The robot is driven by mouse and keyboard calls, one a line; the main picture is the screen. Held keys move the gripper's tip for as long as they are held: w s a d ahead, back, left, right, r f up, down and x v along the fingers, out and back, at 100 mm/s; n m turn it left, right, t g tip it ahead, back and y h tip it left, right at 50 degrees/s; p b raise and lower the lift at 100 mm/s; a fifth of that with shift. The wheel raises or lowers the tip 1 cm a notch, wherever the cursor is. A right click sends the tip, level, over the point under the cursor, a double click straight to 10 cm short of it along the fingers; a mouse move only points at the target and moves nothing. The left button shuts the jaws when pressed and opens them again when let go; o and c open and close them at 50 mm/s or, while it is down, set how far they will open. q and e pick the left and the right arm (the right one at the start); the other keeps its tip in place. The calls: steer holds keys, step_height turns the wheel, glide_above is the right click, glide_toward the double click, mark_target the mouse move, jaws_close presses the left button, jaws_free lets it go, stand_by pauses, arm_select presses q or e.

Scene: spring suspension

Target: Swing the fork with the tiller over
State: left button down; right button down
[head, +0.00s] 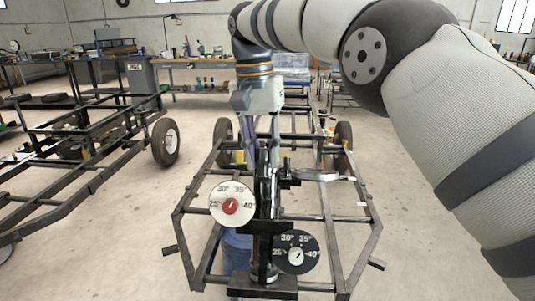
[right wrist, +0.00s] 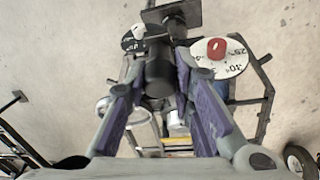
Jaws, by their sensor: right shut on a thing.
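The fork is a black upright assembly (head: 268,215) in the middle of the head view, at the near end of a black tube frame. A white dial with a red knob (head: 231,205) sits at its left and a black dial with a white knob (head: 296,253) at its lower right. My right gripper (head: 263,140) reaches down onto its top from above. In the right wrist view its purple-padded fingers (right wrist: 160,68) stand on either side of a black cylindrical part, which I take for the tiller (right wrist: 159,78). The contact is partly hidden. My left gripper is out of view.
The tube frame (head: 188,238) with wheels (head: 343,135) surrounds the fork. A grey lever (head: 320,176) sticks out to the right of it. A second wheeled frame (head: 60,185) stands at the left. Workbenches (head: 200,75) line the back; bare floor lies between.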

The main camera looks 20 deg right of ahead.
steer(key=shift+w+a, duration=0.1)
steer(key=shift+a, duration=0.1)
stand_by(0.3)
steer(key=c, duration=1.4)
jaws_free()
steer(key=shift+o, duration=0.2)
steer(key=shift+d, duration=0.1)
